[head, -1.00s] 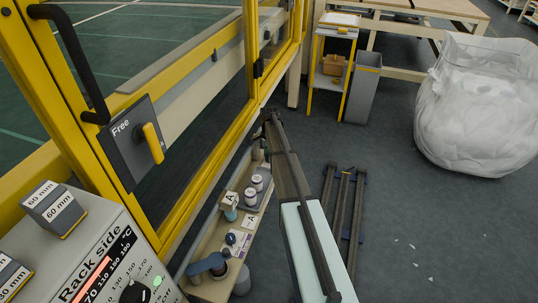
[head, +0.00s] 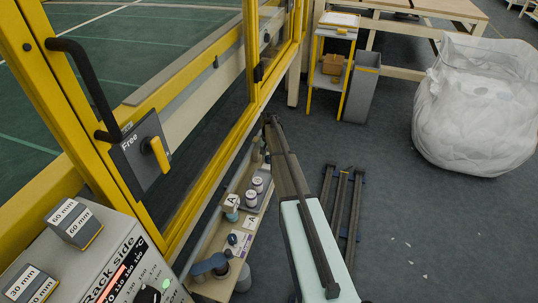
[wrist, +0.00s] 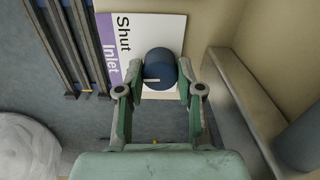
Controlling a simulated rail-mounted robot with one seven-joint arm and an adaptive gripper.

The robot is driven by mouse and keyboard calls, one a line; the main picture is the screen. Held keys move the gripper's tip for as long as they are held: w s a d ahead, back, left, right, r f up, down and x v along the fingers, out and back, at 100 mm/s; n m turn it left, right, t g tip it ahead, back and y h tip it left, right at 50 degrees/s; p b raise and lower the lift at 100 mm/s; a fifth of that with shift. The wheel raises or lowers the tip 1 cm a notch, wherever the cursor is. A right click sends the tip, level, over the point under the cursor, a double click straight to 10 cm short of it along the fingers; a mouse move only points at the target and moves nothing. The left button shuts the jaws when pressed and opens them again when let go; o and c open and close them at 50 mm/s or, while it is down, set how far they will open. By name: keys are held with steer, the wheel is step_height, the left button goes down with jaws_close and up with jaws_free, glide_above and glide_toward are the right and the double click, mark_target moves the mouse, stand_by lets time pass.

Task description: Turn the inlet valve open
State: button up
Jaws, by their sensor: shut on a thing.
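The inlet valve shows in the wrist view as a dark blue round knob (wrist: 159,68) with a short white mark on its face. It stands in front of a white sign (wrist: 165,27) reading "Shut" and, on a purple strip, "Inlet". The rest of the sign is hidden behind the knob and my gripper. My pale green gripper (wrist: 159,76) is shut on the knob, one fingertip on each side. In the head view I cannot make out my gripper or its hold on the knob.
A narrow bench (head: 208,287) with gauges and cards runs beside the yellow-framed guard (head: 200,190). Dark rails (head: 343,215) lie on the floor. A large white bag (head: 475,110) stands at the right. A grey control panel (head: 110,265) is at lower left.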

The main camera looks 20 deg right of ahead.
mark_target(269, 157)
steer(key=n+p, duration=0.1)
steer(key=n, duration=0.3)
steer(key=shift+n+p, duration=0.55)
steer(key=shift+n, duration=1.35)
steer(key=o, duration=1.2)
steer(key=shift+c, duration=0.2)
step_height(269, 157, up, 12)
